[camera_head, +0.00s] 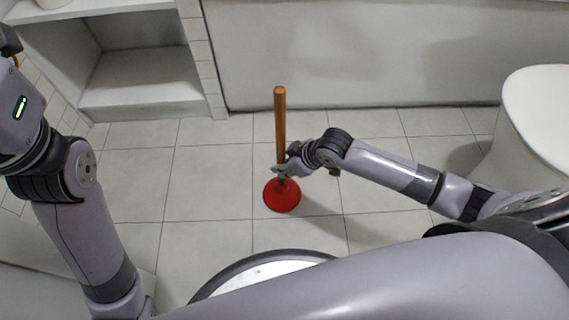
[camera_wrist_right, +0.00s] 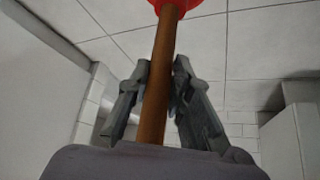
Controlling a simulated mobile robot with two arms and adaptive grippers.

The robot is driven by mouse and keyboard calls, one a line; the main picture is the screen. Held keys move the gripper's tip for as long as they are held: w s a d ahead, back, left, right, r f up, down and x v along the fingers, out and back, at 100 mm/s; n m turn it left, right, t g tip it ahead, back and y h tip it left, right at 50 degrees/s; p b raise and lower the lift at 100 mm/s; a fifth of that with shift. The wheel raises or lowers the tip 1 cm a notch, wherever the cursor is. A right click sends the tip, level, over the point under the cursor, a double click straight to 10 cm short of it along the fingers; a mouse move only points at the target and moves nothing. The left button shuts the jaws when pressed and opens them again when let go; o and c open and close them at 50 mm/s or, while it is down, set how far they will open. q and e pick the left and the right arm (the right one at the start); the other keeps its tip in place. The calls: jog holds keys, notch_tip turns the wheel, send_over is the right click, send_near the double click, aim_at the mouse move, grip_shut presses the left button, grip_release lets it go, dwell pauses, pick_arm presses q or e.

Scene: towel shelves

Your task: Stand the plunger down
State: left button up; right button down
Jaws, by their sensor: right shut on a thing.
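The plunger has a wooden handle (camera_head: 280,115) and a red rubber cup (camera_head: 282,196). It is upright in the head view, cup down, over the tiled floor. I cannot tell whether the cup touches the floor. My right gripper (camera_head: 283,171) is shut on the handle, low down near the cup. In the right wrist view the handle (camera_wrist_right: 158,85) runs between the two fingers of the right gripper (camera_wrist_right: 160,80), and part of the red cup (camera_wrist_right: 172,4) shows at the top edge. My left arm is at the left of the head view; its fingers are out of the picture.
A white shelf unit (camera_head: 140,80) stands at the back left. A grey-white panel (camera_head: 350,55) runs along the back. A white rounded fixture (camera_head: 540,110), like a toilet, stands at the right. The tiled floor (camera_head: 205,180) around the plunger is clear.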

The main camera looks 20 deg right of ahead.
jog(key=c, duration=1.4)
grip_release()
jog(key=shift+o, duration=0.2)
jog(key=v, duration=1.2)
